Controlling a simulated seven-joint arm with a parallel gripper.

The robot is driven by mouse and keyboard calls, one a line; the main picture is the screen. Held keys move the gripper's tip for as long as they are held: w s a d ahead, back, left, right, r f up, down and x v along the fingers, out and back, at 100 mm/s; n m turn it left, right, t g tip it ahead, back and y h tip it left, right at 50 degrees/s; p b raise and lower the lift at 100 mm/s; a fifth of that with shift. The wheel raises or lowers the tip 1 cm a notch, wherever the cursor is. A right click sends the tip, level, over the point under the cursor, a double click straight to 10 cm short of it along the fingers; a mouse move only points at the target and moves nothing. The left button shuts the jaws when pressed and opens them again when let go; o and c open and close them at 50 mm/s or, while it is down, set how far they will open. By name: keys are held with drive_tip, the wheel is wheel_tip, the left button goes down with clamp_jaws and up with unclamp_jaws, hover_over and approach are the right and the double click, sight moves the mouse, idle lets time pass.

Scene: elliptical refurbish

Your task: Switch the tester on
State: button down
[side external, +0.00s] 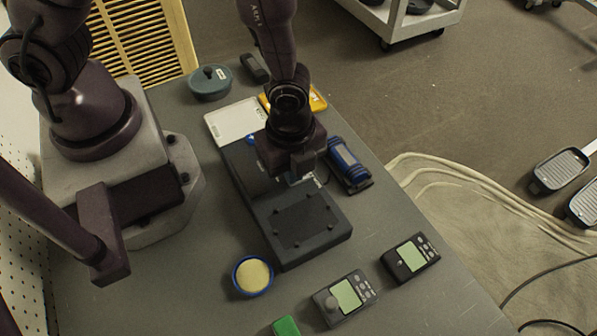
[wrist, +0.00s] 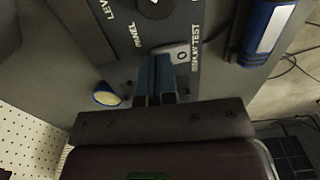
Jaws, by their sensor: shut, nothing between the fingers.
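The tester appears to be the dark box (side external: 300,240) in the middle of the bench. A light grey switch (wrist: 182,48) with an "O" mark shows beside the lettering. My gripper (side external: 292,178) is low over the box; its blue-grey fingers (wrist: 158,62) are together and empty, right by the switch and partly covering it. I cannot tell whether they touch it. The switch is hidden by my gripper in the side view.
A blue cylinder in a holder (side external: 345,164) stands right of the box. A blue-rimmed round dish (side external: 252,276), two handheld meters (side external: 345,297) (side external: 410,259) and a green block (side external: 286,326) lie toward the front. A white tray (side external: 232,122) and teal pot (side external: 210,82) are behind.

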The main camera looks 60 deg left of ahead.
drive_tip(key=shift+f, duration=0.35)
drive_tip(key=shift+r, duration=3.55)
drive_tip(key=shift+s+a+n, duration=0.2)
drive_tip(key=shift+s+n, duration=0.1)
drive_tip(key=shift+n, duration=0.3)
drive_tip(key=s+a+r+n+t, duration=0.1)
drive_tip(key=a+r+n+t, duration=0.1)
drive_tip(key=a+r+n, duration=0.2)
drive_tip(key=s+a+r+n+t, duration=0.1)
drive_tip(key=a+r+n, duration=0.4)
drive_tip(key=r, duration=0.6)
drive_tip(key=s+a+r+n+t, duration=0.2)
drive_tip(key=a+r+n, duration=0.2)
drive_tip(key=r+n, duration=0.3)
drive_tip(key=shift+a+r+n+t, duration=0.3)
drive_tip(key=shift+a+r+n, duration=0.1)
drive_tip(key=shift+r, duration=0.25)
